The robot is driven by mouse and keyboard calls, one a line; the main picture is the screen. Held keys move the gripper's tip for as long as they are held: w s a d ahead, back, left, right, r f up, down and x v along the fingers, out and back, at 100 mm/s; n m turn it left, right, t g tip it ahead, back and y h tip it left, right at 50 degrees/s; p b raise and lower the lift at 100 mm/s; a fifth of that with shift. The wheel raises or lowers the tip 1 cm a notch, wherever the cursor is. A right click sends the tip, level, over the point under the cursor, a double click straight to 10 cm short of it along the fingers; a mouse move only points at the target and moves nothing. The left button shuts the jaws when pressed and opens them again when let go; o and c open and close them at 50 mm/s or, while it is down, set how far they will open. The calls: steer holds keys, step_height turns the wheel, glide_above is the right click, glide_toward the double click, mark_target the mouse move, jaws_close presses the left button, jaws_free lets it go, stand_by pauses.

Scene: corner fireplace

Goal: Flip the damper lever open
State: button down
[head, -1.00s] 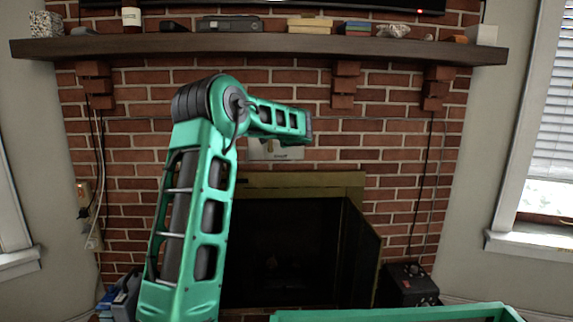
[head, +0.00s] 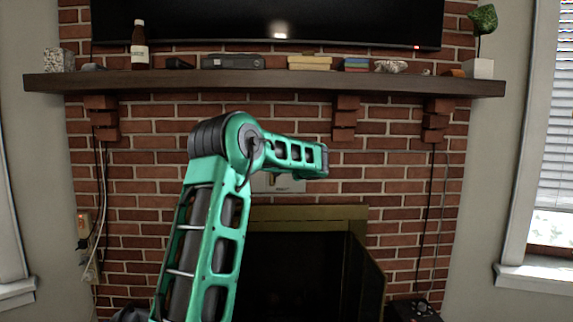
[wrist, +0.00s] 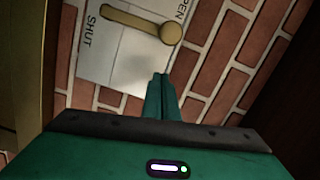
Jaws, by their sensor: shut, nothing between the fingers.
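The damper plate (wrist: 122,62) is pale, with the word SHUT at its left and the letters PEN showing at its upper right edge. A brass lever (wrist: 140,23) lies slanted across it, and its round knob (wrist: 170,34) is at the right end, close to the letters PEN. My gripper (wrist: 160,76) is shut and empty, its tips just below the knob in the wrist view; I cannot tell whether they touch the plate. In the head view the plate (head: 285,186) shows below my forearm, partly hidden, and the gripper's fingers are not visible.
The plate is on a brick wall (head: 150,190) above the firebox (head: 290,270) with its brass frame (head: 310,212). A wooden mantel (head: 260,83) juts out above my arm, carrying a bottle, books and a black box. A dark screen (head: 270,22) hangs above it.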

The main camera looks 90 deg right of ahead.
steer(key=s+a, duration=0.1)
steer(key=a, duration=0.8)
steer(key=shift+s+a+r, duration=0.15)
steer(key=shift+s+a, duration=0.1)
steer(key=shift+s, duration=0.05)
